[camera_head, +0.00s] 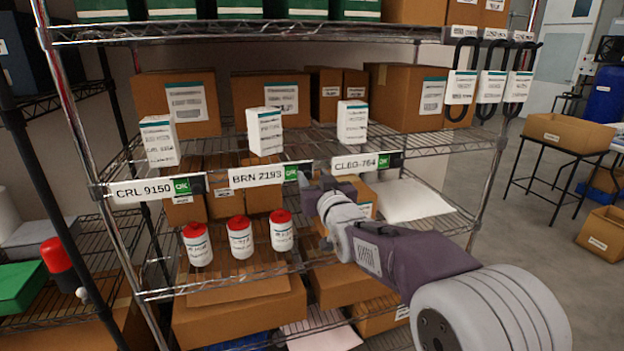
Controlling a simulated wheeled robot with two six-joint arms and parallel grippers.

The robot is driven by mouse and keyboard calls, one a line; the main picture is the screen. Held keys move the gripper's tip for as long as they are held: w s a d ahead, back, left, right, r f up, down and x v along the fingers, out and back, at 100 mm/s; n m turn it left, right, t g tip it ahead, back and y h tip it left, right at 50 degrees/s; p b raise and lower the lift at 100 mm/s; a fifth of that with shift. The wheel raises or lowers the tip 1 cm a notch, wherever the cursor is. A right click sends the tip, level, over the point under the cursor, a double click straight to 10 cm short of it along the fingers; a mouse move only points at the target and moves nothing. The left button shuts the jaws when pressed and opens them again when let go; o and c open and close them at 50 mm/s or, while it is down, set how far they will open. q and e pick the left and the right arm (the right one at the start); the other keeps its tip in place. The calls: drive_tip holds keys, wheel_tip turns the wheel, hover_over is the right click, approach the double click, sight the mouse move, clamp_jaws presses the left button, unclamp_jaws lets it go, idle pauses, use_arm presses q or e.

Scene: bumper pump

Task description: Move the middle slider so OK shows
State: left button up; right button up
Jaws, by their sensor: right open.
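The middle slider label, BRN 2193 (256,177), is on the front edge of the shelf. A green patch (291,173) that seems to read OK shows at its right end. The left label, CRL 9150 (143,191), has a green OK patch (181,186). The right label, CL8G-764 (361,163), has a small green patch (384,160). My right gripper (311,188) is open, just right of the middle label's green patch. Its dark fingers are small, and I cannot tell whether they touch the slider. My left gripper is out of view.
White boxes (265,131) stand on the shelf above the labels. Red-capped white bottles (240,238) stand on the shelf below, left of my right arm. Black hooks with tags (490,87) hang at the upper right.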

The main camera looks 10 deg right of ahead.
drive_tip(key=shift+s+a, duration=0.1)
drive_tip(key=shift+a, duration=0.2)
drive_tip(key=shift+s, duration=0.35)
drive_tip(key=s+b, duration=0.1)
drive_tip(key=s, duration=0.7)
drive_tip(key=shift+d, duration=0.35)
drive_tip(key=shift+s, duration=0.1)
